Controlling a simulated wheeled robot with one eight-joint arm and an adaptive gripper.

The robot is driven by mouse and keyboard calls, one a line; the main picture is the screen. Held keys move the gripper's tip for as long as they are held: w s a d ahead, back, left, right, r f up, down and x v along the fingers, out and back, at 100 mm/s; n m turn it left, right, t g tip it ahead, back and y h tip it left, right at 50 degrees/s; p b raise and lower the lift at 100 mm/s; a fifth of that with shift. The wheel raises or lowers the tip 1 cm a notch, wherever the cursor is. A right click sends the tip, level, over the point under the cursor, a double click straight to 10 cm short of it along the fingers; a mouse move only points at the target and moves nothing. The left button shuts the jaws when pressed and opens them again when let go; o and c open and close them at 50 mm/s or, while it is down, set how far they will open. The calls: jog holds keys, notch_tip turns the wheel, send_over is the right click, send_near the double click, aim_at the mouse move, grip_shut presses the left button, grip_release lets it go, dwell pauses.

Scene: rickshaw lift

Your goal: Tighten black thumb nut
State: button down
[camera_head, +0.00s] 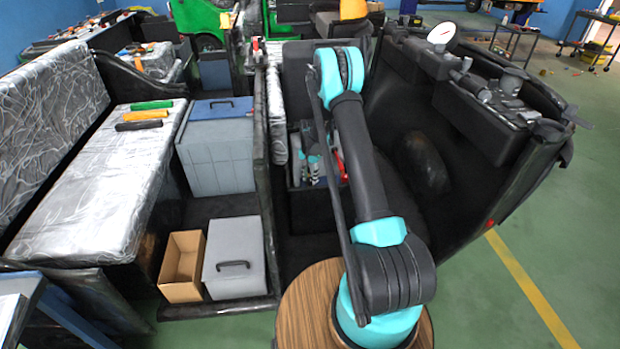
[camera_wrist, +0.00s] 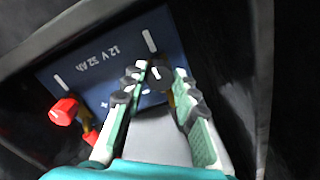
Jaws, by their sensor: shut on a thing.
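A blue battery (camera_wrist: 105,58), marked "12 V 52 Ah" upside down, lies in a dark recess in the wrist view. The black thumb nut (camera_wrist: 158,76) is at the battery's edge, near the "-" side of its top. My gripper (camera_wrist: 161,80) has a finger on each side of the nut and is shut on it; the fingers hide part of it. A red knob (camera_wrist: 63,111) sits at the battery's left, on a yellowish terminal piece. In the head view my gripper (camera_head: 311,168) is low inside the vehicle, and the nut is hidden there.
A dark wall of the recess (camera_wrist: 263,70) rises close on the right in the wrist view. In the head view a dark partition (camera_head: 262,160) stands left of my arm. A grey box (camera_head: 233,258) and an open cardboard box (camera_head: 183,265) stand at the front left.

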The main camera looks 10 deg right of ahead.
aim_at(310, 178)
jog(key=shift+m, duration=0.5)
jog(key=c, duration=1.2)
grip_release()
notch_tip(310, 178, up, 12)
jog(key=shift+r, duration=0.1)
